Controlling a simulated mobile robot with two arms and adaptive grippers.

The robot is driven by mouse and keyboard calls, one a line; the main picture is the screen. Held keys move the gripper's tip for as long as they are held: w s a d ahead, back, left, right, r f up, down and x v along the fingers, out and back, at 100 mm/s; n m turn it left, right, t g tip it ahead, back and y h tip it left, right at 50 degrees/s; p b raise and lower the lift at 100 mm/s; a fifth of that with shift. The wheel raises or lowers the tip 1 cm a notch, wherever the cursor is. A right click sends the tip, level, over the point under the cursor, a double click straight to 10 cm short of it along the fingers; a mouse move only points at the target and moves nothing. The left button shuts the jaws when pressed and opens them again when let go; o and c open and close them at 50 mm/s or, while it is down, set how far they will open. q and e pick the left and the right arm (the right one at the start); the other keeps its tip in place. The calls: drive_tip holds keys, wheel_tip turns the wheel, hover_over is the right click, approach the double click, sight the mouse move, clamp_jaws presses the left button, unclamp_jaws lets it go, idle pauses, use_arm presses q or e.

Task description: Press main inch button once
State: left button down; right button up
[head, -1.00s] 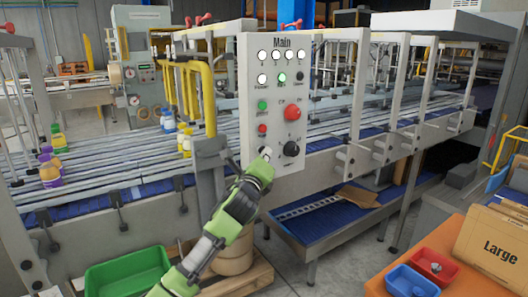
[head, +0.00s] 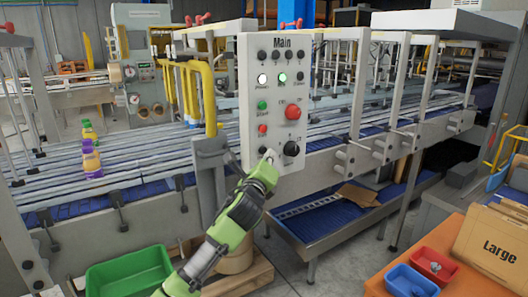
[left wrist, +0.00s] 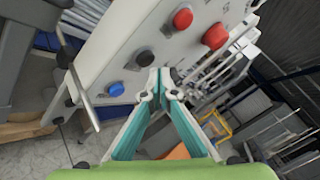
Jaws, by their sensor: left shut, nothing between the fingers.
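The grey control panel labelled Main (head: 280,78) stands upright in the head view. It carries a green button (head: 262,105), a small red button (head: 262,129), a large red button (head: 292,112) and a black knob (head: 291,148). My left gripper (head: 268,155) is shut and empty, its tips at the panel's lower part, left of the knob. The left wrist view shows the closed tips (left wrist: 158,88) near a blue button (left wrist: 116,89) and a black control (left wrist: 145,57). Contact cannot be told. The inch label is not readable. My right gripper is not in view.
A conveyor (head: 130,175) with purple-and-yellow bottles (head: 91,160) runs behind the panel. A green bin (head: 130,272) is at lower left.

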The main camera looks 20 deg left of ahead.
use_arm(q)
drive_tip(key=s+d, duration=0.1)
drive_tip(key=d, duration=0.1)
drive_tip(key=s+d+p, duration=0.1)
drive_tip(key=s+d, duration=0.1)
idle(0.3)
idle(0.5)
